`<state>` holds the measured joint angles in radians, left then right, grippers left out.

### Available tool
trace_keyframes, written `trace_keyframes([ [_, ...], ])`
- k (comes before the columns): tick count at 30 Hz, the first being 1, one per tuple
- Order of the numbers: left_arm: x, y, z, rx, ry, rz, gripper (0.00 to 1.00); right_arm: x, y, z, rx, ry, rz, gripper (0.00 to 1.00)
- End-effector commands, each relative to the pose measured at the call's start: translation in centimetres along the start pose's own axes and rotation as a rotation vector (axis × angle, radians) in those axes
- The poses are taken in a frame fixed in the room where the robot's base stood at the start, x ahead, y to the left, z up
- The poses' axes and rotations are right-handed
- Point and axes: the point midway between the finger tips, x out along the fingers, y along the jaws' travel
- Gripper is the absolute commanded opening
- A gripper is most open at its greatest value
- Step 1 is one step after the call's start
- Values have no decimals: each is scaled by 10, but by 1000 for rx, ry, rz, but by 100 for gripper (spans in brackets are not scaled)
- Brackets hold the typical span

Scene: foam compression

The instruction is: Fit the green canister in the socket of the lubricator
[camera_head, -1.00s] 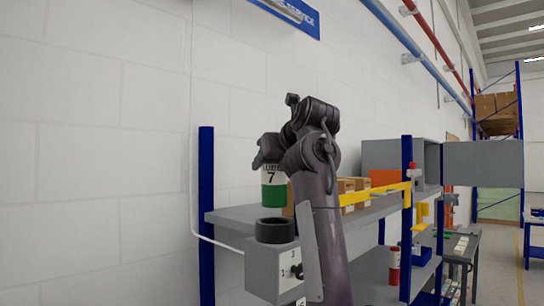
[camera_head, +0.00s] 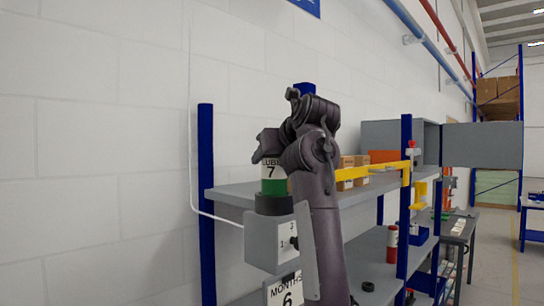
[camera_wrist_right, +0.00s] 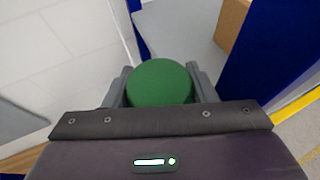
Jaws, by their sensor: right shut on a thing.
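The green canister (camera_head: 274,186) has a white label reading 7 and a green lower band, and it stands upright. My right gripper (camera_head: 268,150) is shut on its upper part. In the right wrist view its round green top (camera_wrist_right: 160,83) sits between the two fingers (camera_wrist_right: 162,88). The lubricator is a grey box (camera_head: 262,238) with a black ring-shaped socket (camera_head: 274,205) on top. The canister's lower end meets the ring's upper rim in the head view; I cannot tell how deep it sits. My left gripper is not in view.
A grey shelf (camera_head: 232,193) with blue posts (camera_head: 206,215) stands behind the lubricator. Small cartons (camera_head: 347,170) and a yellow bar (camera_head: 382,169) are right of my arm. A red cylinder (camera_head: 392,244) stands on the lower shelf. The white wall is close behind.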

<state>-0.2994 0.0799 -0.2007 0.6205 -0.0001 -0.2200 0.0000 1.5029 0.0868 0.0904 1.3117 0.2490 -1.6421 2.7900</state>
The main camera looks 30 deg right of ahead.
Motion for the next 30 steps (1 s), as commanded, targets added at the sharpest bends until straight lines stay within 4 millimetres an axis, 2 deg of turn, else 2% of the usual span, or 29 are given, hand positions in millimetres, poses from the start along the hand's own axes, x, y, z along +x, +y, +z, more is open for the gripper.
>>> trace_keyframes([
  [13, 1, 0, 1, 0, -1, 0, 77, 0, 0, -1, 0, -2, 0, 22],
  [30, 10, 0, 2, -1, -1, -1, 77, 5, 0, -11, 1, -1, 0, 22],
])
